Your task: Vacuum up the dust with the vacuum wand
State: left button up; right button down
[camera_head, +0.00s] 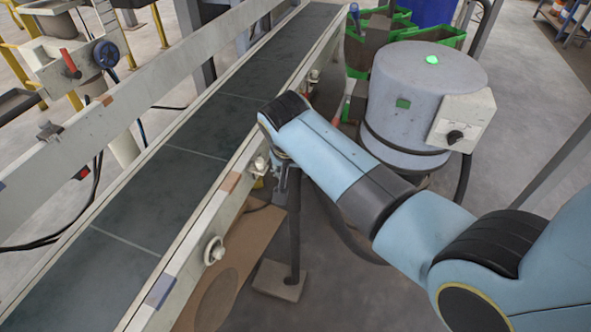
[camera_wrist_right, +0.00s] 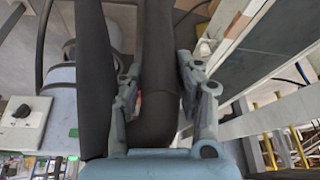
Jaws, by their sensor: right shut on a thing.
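My right gripper (camera_head: 284,176) is at the near side of the conveyor, below my wrist and mostly hidden by it. In the right wrist view, its two fingers (camera_wrist_right: 160,92) are shut on a thick black tube, the vacuum wand (camera_wrist_right: 160,65). In the head view a dark upright tube (camera_head: 294,235) runs down from the gripper towards the floor. A grey drum-shaped vacuum unit (camera_head: 405,115) with a green light stands right of my wrist. A black hose (camera_wrist_right: 92,75) passes beside the gripper. I cannot make out dust clearly. My left gripper is not in view.
The conveyor (camera_head: 175,180) with a dark belt and pale side rails runs diagonally across the left. A brown panel (camera_head: 250,240) lies beneath it. Green bins (camera_head: 435,36) stand behind the vacuum unit. Grey floor (camera_head: 350,295) is open at the front.

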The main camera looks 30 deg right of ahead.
jog(key=shift+f+b, duration=1)
jog(key=shift+f, duration=0.25)
jog(key=w+a+b, duration=0.8)
jog(key=w+a, duration=0.1)
jog(key=w, duration=0.3)
jog(key=shift+w+a+r, duration=0.2)
jog(key=shift+w+a, duration=0.15)
jog(key=shift+a, duration=0.05)
jog(key=shift+w+a, duration=0.1)
